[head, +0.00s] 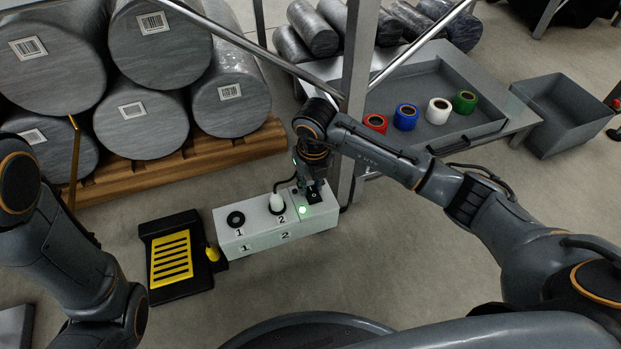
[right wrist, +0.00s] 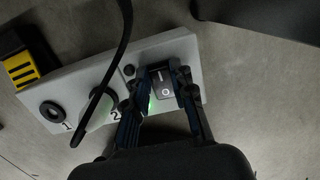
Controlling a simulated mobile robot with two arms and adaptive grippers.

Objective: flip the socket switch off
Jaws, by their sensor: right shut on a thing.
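The white socket box (head: 262,240) stands on the floor below the metal frame, with numbered sockets 1 and 2. A white plug with a dark cable (head: 277,202) is in socket 2; socket 1 (head: 236,219) is empty. The black rocker switch (right wrist: 163,97) sits at the box's right end, with O and I marks. A green light (head: 303,210) glows beside it. My right gripper (head: 312,188) is down at the switch, its fingers on either side of it, shut on it. The fingers partly hide the switch edges. My left gripper is not in view.
A black and yellow pedal (head: 171,257) lies left of the box. Large grey rolls on a wooden pallet (head: 178,164) stand behind. A metal tray table (head: 440,128) with colored tape rolls and a grey bin (head: 566,115) are at right. Open floor lies in front of the box.

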